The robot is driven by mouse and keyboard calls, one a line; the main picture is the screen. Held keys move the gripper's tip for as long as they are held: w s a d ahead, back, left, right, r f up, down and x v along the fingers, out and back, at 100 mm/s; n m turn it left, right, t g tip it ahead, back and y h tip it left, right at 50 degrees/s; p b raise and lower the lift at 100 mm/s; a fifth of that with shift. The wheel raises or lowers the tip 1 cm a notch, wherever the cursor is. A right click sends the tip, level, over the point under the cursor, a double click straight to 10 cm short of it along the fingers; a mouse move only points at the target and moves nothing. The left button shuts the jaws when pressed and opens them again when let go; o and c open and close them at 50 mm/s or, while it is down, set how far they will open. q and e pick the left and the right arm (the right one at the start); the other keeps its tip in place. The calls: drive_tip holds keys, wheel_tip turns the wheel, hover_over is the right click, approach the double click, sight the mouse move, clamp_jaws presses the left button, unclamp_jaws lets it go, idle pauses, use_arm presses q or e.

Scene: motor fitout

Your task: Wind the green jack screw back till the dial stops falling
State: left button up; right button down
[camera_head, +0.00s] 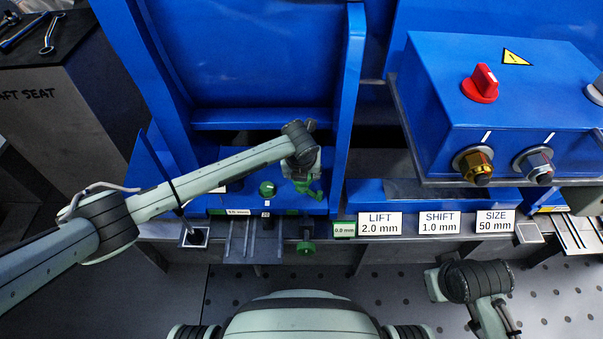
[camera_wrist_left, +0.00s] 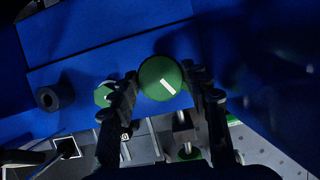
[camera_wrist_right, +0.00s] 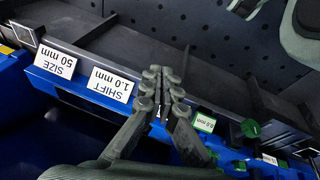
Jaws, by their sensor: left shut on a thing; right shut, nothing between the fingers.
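My left gripper (camera_head: 303,178) is over the blue bed, its fingers pointing down. In the left wrist view the left gripper (camera_wrist_left: 160,74) is shut on a round green knob (camera_wrist_left: 160,80) with a white mark on its face, a finger on each side. In the head view the arm mostly hides this knob, with some green (camera_head: 314,191) showing below the wrist. A small green-edged readout (camera_head: 343,229) reads 0.0 mm. My right gripper (camera_wrist_right: 167,74) is shut and empty above the front rail; the right wrist view also shows the readout (camera_wrist_right: 204,122).
Other green knobs stand left of the held one (camera_head: 267,188) and on the front edge (camera_head: 306,247). Plates read LIFT 2.0 mm (camera_head: 380,223), SHIFT 1.0 mm (camera_head: 438,222) and SIZE 50 mm (camera_head: 494,220). A blue control box (camera_head: 430,110) is at right; blue uprights flank the left arm.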

use_arm(q)
drive_tip(key=n+y+b, duration=0.1)
drive_tip(key=n, duration=0.1)
drive_tip(key=shift+d+n, duration=0.1)
drive_tip(key=shift+n, duration=0.2)
drive_tip(key=shift+r+n, duration=0.1)
drive_tip(key=shift+n, duration=0.5)
use_arm(e)
drive_tip(key=shift+d+v, duration=0.2)
drive_tip(key=shift+v, duration=0.8)
drive_tip(key=shift+d+v, duration=0.2)
drive_tip(key=shift+v, duration=0.75)
use_arm(q)
drive_tip(key=o, duration=1)
drive_tip(key=shift+o, duration=0.8)
use_arm(e)
drive_tip(key=shift+r, duration=0.1)
use_arm(q)
wheel_tip(320, 180, up, 10)
